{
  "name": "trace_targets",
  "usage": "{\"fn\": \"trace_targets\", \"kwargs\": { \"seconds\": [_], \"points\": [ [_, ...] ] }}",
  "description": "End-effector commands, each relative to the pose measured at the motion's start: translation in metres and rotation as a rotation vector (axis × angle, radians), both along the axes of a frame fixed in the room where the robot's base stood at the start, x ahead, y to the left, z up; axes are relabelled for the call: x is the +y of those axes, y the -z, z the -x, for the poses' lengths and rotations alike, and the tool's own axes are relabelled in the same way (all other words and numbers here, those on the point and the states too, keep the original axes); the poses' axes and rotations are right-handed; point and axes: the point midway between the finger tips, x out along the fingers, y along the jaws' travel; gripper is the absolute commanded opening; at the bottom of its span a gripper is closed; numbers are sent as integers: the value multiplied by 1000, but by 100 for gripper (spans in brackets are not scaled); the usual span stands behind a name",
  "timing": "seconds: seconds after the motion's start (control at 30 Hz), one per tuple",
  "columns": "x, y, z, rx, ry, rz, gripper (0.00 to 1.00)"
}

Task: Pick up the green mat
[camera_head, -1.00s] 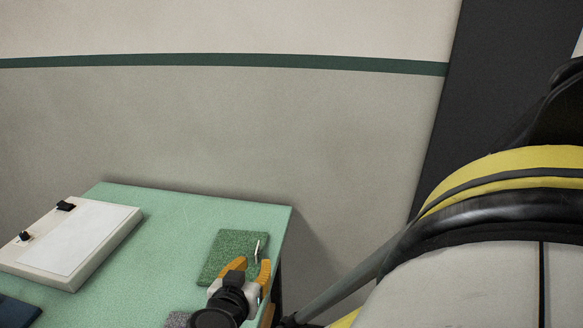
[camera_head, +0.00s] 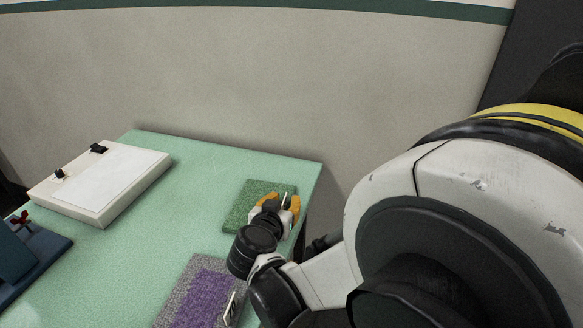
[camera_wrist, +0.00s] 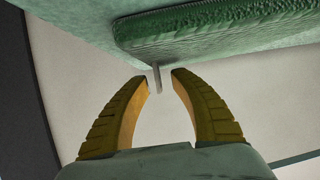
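The green mat (camera_head: 243,205) lies flat on the light green table, near its back right corner. In the wrist view the mat (camera_wrist: 215,32) fills the top, with a thin pale upright tab or handle (camera_wrist: 156,76) at its edge. My gripper (camera_head: 281,199) is at the mat's right side in the head view. In the wrist view its two orange fingers (camera_wrist: 159,82) are apart, with the pale tab showing between or just beyond their tips. I cannot tell whether either finger touches it. The gripper partly hides the mat's lower right part.
A grey and purple mat (camera_head: 203,293) with a pale handle lies nearer on the table (camera_head: 160,236). A white box-like panel (camera_head: 70,205) stands at the left, and a dark blue object (camera_head: 40,258) is in front of it. The wall (camera_head: 270,90) rises behind the table.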

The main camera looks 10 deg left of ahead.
Motion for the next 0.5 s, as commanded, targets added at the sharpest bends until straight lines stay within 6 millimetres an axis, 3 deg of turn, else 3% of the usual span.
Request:
{"fn": "trace_targets", "kwargs": {
  "seconds": [0.17, 0.27, 0.3, 0.5],
  "points": [
    [0, -1, -1, 0, 0, 0, 29],
    [0, -1, 0, 0, 0, 0, 4],
    [0, -1, 0, 0, 0, 0, 0],
    [0, -1, 0, 1, 0, 0, 0]
  ]
}}
